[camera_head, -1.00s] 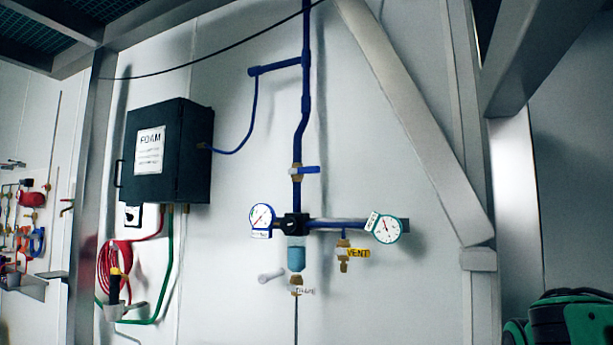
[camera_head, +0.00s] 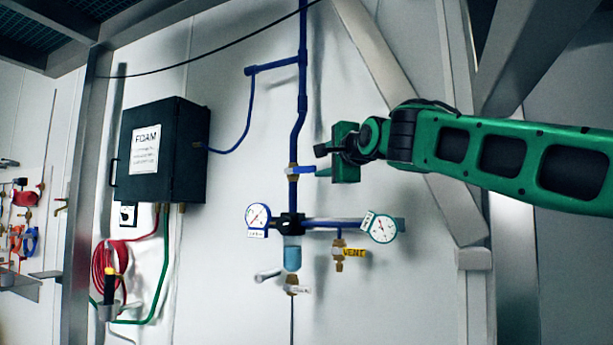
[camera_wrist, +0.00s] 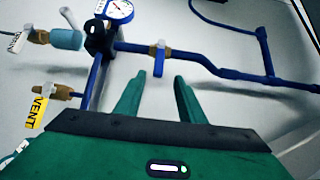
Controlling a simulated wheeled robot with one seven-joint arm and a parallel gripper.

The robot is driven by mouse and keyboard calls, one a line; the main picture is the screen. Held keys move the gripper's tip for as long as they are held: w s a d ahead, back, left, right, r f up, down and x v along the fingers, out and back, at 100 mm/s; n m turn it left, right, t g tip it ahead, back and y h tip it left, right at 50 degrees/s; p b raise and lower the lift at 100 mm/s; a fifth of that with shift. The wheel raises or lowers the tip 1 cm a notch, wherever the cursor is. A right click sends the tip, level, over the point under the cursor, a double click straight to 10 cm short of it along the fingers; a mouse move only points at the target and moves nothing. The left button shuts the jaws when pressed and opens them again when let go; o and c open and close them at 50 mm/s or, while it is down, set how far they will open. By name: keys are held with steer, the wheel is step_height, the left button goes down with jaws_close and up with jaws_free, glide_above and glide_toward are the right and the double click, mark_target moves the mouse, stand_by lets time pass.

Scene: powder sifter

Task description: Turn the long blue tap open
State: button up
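The long blue tap (camera_head: 300,170) is a blue lever on a brass valve body on the vertical blue pipe. In the head view the lever points right, across the pipe. My gripper (camera_head: 322,172) is at the right of the tap in the head view. I cannot tell whether a fingertip touches the lever.
Below the tap are a left gauge (camera_head: 258,216), a right gauge (camera_head: 383,228), a light-blue filter bowl (camera_head: 292,254) and a yellow VENT tag (camera_head: 354,252). A dark FOAM box (camera_head: 180,150) hangs at left. A grey diagonal beam (camera_head: 385,75) stands behind my arm.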

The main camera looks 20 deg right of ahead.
mark_target(307, 169)
steer(key=w, duration=1)
steer(key=shift+w+a+f, duration=0.1)
steer(key=shift+w+a, duration=0.2)
steer(key=shift+w, duration=0.05)
jaws_close()
